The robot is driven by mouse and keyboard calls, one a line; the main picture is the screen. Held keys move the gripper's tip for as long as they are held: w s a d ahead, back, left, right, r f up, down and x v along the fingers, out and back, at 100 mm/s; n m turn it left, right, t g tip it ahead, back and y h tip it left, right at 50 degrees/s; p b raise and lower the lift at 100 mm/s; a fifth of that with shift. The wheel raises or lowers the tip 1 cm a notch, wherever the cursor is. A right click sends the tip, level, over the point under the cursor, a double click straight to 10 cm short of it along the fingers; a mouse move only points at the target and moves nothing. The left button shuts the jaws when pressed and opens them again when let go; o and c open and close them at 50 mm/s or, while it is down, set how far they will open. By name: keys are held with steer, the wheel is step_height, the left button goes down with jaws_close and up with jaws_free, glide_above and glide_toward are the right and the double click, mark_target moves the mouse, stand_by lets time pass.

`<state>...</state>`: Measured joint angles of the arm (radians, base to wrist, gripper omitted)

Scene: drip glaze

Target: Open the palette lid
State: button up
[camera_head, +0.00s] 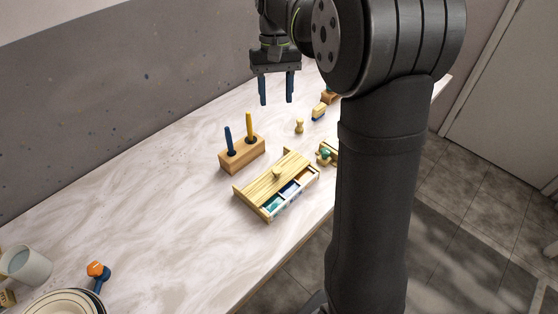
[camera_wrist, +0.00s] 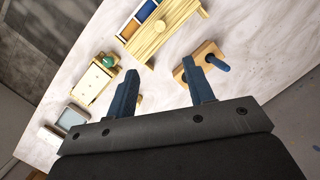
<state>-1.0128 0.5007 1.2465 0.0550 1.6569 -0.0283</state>
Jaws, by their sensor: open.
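The palette (camera_head: 268,213) is a light wooden box on the marble-look table. Its striped wooden lid (camera_head: 262,186) with a round knob (camera_head: 277,173) covers the rear part, and a row of paint wells in green, blue and brown shows along the front right side. In the wrist view the lid (camera_wrist: 168,34) and its knob (camera_wrist: 159,26) are at the top, with blue and orange wells (camera_wrist: 140,14) beside it. My gripper (camera_head: 277,102) is open and empty, above the table and behind the palette, apart from it. Its blue fingers also show in the wrist view (camera_wrist: 160,92).
A wooden holder (camera_head: 243,155) with a blue and a yellow stick stands left of the palette. A small wooden peg (camera_head: 299,126), a blue-and-wood block (camera_head: 319,112) and a small box with a green knob (camera_head: 324,155) lie nearby. A cup (camera_head: 27,265), plates and an orange-topped tool (camera_head: 98,271) are front left.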

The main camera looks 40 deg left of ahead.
mark_target(277, 169)
steer(key=s+d+f+m, duration=0.1)
steer(key=f, duration=0.6)
steer(key=s+d+f+m, duration=0.1)
steer(key=f, duration=0.5)
steer(key=s+d+f+g+h, duration=0.1)
steer(key=f, duration=0.6)
steer(key=shift+s+d+f+m, duration=0.25)
steer(key=shift+f+m, duration=0.1)
steer(key=shift+m, duration=0.05)
jaws_close()
